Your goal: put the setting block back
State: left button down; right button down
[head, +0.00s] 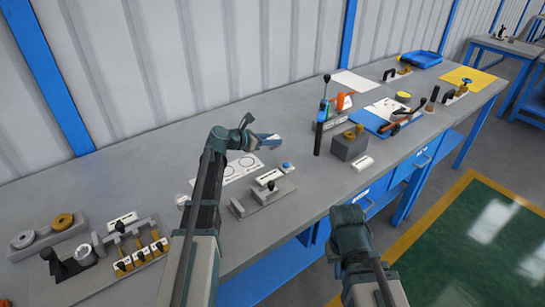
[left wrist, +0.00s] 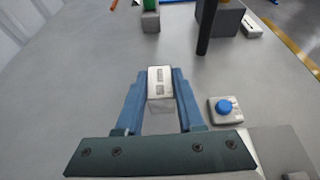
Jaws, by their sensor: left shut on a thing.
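My left gripper (head: 270,138) reaches over the middle of the bench. In the left wrist view its blue fingers (left wrist: 160,95) are shut on a small silver-grey block (left wrist: 160,76) with dark markings on its top face, likely the setting block. Whether the block touches the bench top is hard to tell. A small block with a blue knob (left wrist: 225,108) stands on the bench to the right of the held block; it also shows in the head view (head: 287,167). My right gripper (head: 348,217) hangs by the bench's front edge, and its fingertips are hidden.
A white sheet with printed circles (head: 242,167) and a grey fixture (head: 265,198) lie near my left arm. A dark upright post (head: 318,140) and a grey block with a brown top (head: 349,145) stand to the right. Gauges and fixtures (head: 140,257) sit at the left.

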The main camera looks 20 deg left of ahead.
aim_at(271, 148)
pick_arm(q)
jog(key=shift+f, duration=0.2)
notch_tip(271, 148, down, 4)
jog(key=b, duration=0.3)
jog(key=shift+r+b, duration=0.15)
jog(key=shift+b, duration=0.15)
jog(key=shift+f, duration=0.25)
jog(key=c, duration=0.5)
grip_release()
jog(key=shift+r, duration=0.1)
jog(key=shift+r, duration=0.1)
jog(key=shift+s+a+r, duration=0.15)
jog(key=shift+r, duration=0.05)
jog(key=p+v, duration=0.4)
jog(key=v, duration=0.6)
jog(key=shift+s+a, duration=0.1)
jog(key=shift+s, duration=0.1)
jog(key=shift+s+a+r+p, duration=0.2)
jog(key=shift+s+a+p, duration=0.15)
jog(key=shift+s+a, duration=0.05)
